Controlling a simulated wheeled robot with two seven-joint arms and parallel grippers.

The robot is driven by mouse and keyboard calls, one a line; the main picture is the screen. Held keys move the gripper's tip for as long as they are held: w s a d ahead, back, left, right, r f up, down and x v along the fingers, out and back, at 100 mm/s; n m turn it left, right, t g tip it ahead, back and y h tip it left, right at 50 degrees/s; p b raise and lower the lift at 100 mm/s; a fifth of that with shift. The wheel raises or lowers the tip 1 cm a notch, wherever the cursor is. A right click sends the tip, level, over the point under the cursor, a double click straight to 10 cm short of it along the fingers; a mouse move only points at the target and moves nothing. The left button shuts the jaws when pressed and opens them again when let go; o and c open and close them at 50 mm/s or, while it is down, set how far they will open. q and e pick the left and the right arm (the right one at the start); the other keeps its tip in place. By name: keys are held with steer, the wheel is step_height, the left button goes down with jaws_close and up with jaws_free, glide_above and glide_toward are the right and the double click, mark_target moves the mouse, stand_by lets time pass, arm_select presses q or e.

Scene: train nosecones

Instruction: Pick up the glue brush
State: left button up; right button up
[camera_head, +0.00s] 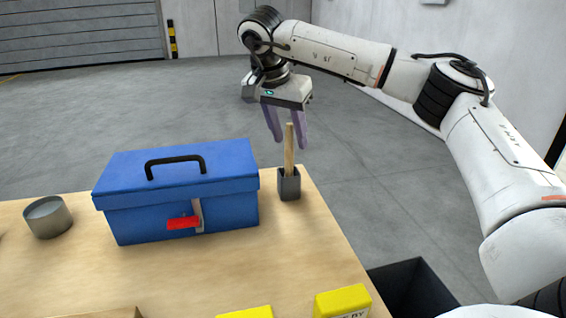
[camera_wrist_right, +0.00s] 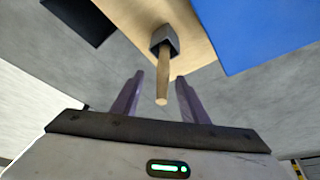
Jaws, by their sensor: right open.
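The glue brush (camera_head: 289,150) stands upright with its wooden handle up in a small dark grey holder (camera_head: 289,184) at the table's far right corner. In the right wrist view the handle (camera_wrist_right: 162,85) points toward the camera, and the holder (camera_wrist_right: 164,41) is behind it. My right gripper (camera_head: 288,146) is open and empty, pointing down above the holder. Its purple fingers show in the right wrist view (camera_wrist_right: 157,90), one on each side of the handle's line. I cannot tell whether the handle is fully between them. My left gripper is not in view.
A blue toolbox (camera_head: 180,190) with a black handle and red latch stands just left of the holder. A grey round tin (camera_head: 47,217) is at the left. Yellow boxes (camera_head: 342,301) are at the front edge. A dark bin (camera_head: 413,288) is right of the table.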

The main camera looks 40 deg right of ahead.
mark_target(292, 154)
steer(key=shift+d+f, duration=0.2)
steer(key=shift+f, duration=0.35)
steer(key=x, duration=0.5)
steer(key=shift+w+f, duration=0.25)
steer(key=shift+f, duration=0.1)
jaws_close()
